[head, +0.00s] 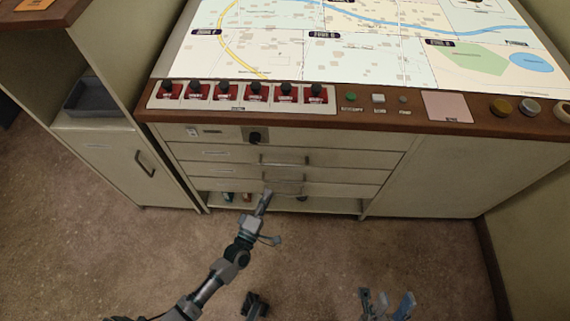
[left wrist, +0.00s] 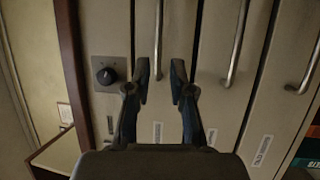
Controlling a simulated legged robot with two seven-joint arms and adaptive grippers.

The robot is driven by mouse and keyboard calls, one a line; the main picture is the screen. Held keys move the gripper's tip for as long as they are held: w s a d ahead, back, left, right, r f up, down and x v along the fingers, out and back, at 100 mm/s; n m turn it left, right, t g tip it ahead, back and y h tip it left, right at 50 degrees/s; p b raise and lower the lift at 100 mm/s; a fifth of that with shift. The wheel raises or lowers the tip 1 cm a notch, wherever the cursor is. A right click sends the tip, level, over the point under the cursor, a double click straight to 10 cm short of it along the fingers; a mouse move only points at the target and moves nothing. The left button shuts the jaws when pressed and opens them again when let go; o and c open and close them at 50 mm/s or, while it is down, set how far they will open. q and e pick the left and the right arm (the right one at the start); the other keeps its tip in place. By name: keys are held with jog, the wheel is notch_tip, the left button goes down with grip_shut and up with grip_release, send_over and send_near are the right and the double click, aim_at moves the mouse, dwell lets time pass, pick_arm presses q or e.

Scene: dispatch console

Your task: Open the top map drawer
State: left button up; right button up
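The top map drawer (head: 230,155) is a cream front under the console's knob panel. It looks closed. Its metal bar handle (head: 283,161) shows in the head view, and in the left wrist view the handle (left wrist: 158,40) runs up from between the fingertips. My left gripper (head: 265,199) is in front of the drawers; in the left wrist view its two dark fingers (left wrist: 159,88) are apart, one on each side of the handle's near end. Whether they touch it I cannot tell. My right gripper (head: 386,303) is low in the head view, open and empty, away from the console.
Lower drawers have similar handles (left wrist: 235,50). A black knob (head: 255,137) sits on a plate above the top drawer. An open shelf with small items (head: 228,197) lies below. A cabinet (head: 125,165) stands at left. The carpet (head: 330,260) in front is clear.

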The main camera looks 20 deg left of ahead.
pick_arm(q)
jog(key=v, duration=0.7)
jog(key=shift+d, duration=0.15)
jog(key=shift+s, duration=0.15)
dwell(0.5)
jog(key=v, duration=1.2)
